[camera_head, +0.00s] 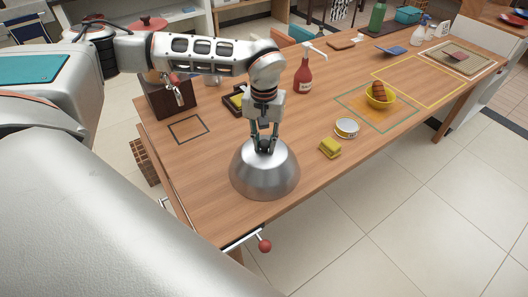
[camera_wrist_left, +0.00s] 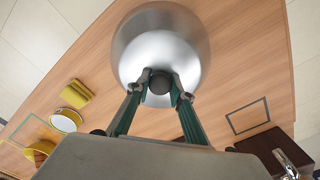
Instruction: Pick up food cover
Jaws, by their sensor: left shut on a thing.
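The food cover (camera_head: 264,178) is a shiny silver dome on the near left part of the wooden table. My left gripper (camera_head: 265,146) points down from above and is shut on the knob at the top of the dome. In the left wrist view the cover (camera_wrist_left: 158,45) fills the upper middle, and the gripper's two fingers (camera_wrist_left: 159,86) close on its dark round knob from both sides. The cover looks upright; I cannot tell whether its rim touches the table. My right gripper is not in view.
A yellow sponge (camera_head: 330,147), a can (camera_head: 346,128) and a yellow bowl (camera_head: 380,95) with food stand to the right. A red bottle (camera_head: 303,75) and a dark tray (camera_head: 236,101) are behind. A dark outlined square (camera_head: 188,129) on the table is empty. A red knob (camera_head: 265,246) sticks out at the front edge.

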